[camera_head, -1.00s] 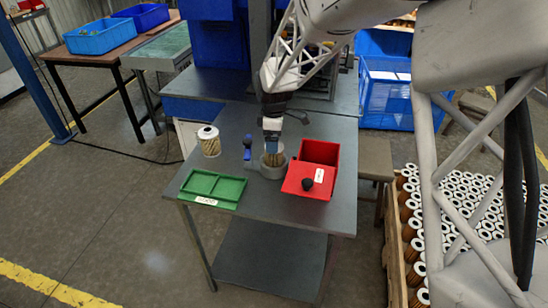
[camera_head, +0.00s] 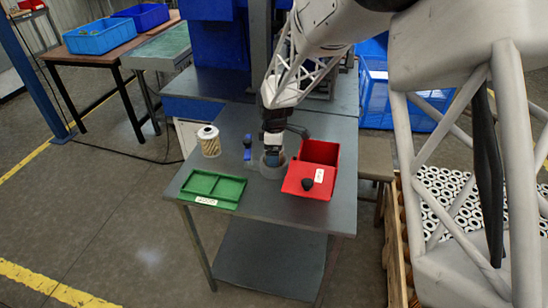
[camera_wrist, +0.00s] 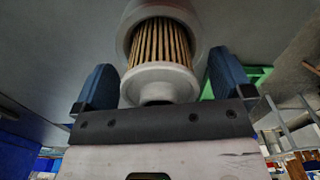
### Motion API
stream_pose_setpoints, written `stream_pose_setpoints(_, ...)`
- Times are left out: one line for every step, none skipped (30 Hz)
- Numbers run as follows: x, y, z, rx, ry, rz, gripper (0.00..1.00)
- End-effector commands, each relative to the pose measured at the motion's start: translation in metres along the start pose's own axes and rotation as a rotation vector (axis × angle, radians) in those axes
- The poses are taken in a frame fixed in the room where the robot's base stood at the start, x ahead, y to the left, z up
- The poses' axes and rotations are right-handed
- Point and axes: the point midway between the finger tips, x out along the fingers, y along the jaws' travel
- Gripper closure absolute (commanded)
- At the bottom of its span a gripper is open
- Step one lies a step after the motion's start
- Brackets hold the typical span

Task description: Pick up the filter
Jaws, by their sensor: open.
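A pleated tan filter with a white end cap (camera_wrist: 160,82) stands between my fingers in the wrist view. In the wrist view my gripper (camera_wrist: 163,82) is open, with one blue finger on each side of the cap and a gap on both sides.
A green tray (camera_head: 230,191) lies at the front left.

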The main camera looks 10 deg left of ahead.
Motion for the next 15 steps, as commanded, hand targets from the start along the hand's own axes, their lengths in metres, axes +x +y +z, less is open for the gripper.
stream_pose_setpoints(0.0, 0.0, 0.0, 0.0, 0.0, 0.0, 0.02)
stream_pose_setpoints(0.0, 0.0, 0.0, 0.0, 0.0, 0.0, 0.02)
stream_pose_setpoints(0.0, 0.0, 0.0, 0.0, 0.0, 0.0, 0.02)
stream_pose_setpoints(0.0, 0.0, 0.0, 0.0, 0.0, 0.0, 0.02)
stream_pose_setpoints(0.0, -0.0001, 0.0, 0.0, 0.0, 0.0, 0.02)
stream_pose_setpoints(0.0, -0.0001, 0.0, 0.0, 0.0, 0.0, 0.02)
stream_pose_setpoints(0.0, -0.0001, 0.0, 0.0, 0.0, 0.0, 0.02)
stream_pose_setpoints(0.0, -0.0001, 0.0, 0.0, 0.0, 0.0, 0.02)
stream_pose_setpoints(0.0, -0.0001, 0.0, 0.0, 0.0, 0.0, 0.02)
stream_pose_setpoints(0.0, -0.0001, 0.0, 0.0, 0.0, 0.0, 0.02)
stream_pose_setpoints(0.0, -0.0001, 0.0, 0.0, 0.0, 0.0, 0.02)
stream_pose_setpoints(0.0, -0.0001, 0.0, 0.0, 0.0, 0.0, 0.02)
stream_pose_setpoints(0.0, -0.0001, 0.0, 0.0, 0.0, 0.0, 0.02)
stream_pose_setpoints(0.0, -0.0001, 0.0, 0.0, 0.0, 0.0, 0.05)
stream_pose_setpoints(0.0, -0.0001, 0.0, 0.0, 0.0, 0.0, 0.11)
